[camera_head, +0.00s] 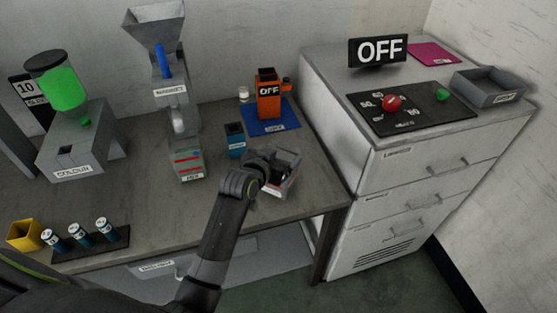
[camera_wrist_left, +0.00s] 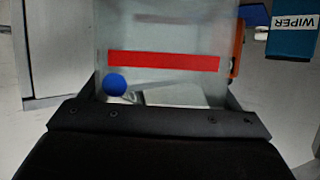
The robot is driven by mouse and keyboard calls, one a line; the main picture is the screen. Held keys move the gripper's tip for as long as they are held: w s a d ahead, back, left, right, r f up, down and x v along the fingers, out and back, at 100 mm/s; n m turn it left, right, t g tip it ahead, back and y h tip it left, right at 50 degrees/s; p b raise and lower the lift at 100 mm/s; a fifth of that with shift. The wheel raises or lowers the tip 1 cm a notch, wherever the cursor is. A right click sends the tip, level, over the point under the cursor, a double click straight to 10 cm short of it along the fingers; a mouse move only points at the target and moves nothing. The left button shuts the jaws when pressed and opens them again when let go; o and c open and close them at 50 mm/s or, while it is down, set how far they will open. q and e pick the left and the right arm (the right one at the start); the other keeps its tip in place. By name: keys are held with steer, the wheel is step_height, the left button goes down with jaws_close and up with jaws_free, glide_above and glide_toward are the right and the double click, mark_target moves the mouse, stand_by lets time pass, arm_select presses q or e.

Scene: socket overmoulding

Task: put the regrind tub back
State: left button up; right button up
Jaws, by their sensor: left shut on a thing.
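A pale grey, partly see-through tub (camera_head: 290,162) with a red band is at the front right of the bench in the head view. I take it for the regrind tub; no name on it is readable. My left gripper (camera_head: 268,172) is shut on it, and the gripper and wrist hide part of the tub. In the left wrist view the tub (camera_wrist_left: 160,38) fills the middle, with its red band across and a round blue spot near the jaws. I cannot tell whether its base touches the bench. My right gripper is not in view.
A blue wiper box (camera_head: 235,140) stands left of the tub. Behind it, an orange container (camera_head: 268,103) stands on a blue mat (camera_head: 258,128). The grey mix container (camera_head: 188,158) is under the hopper. A drawer cabinet (camera_head: 345,130) rises to the right. The front middle bench is fairly clear.

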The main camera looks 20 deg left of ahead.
arm_select(q)
steer(key=shift+f, duration=0.75)
steer(key=shift+f, duration=0.2)
steer(key=o, duration=1.5)
steer(key=shift+r, duration=0.2)
steer(key=v, duration=1.2)
steer(key=shift+b, duration=0.4)
steer(key=shift+r, duration=0.1)
